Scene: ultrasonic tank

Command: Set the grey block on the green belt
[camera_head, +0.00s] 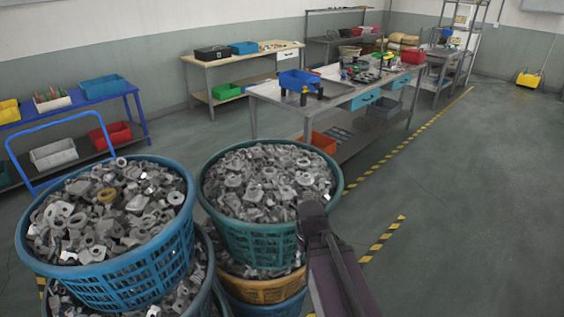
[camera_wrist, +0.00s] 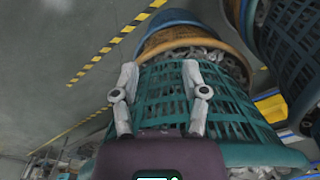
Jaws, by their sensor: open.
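My gripper (camera_wrist: 160,72) is open and empty in the wrist view, its two grey fingers spread apart. Behind them is the side of a teal-green basket (camera_wrist: 165,100); I cannot tell whether they touch it. In the head view, part of my arm shows at the lower middle, in front of that basket's right side. I cannot make out a grey block or a green belt in either view.
A blue basket (camera_head: 135,270) and the teal basket (camera_head: 265,238), both full of grey metal parts, stand on other stacked baskets. Behind are a steel workbench (camera_head: 265,92) and a blue rack (camera_head: 98,93). Open floor (camera_head: 470,200) lies to the right.

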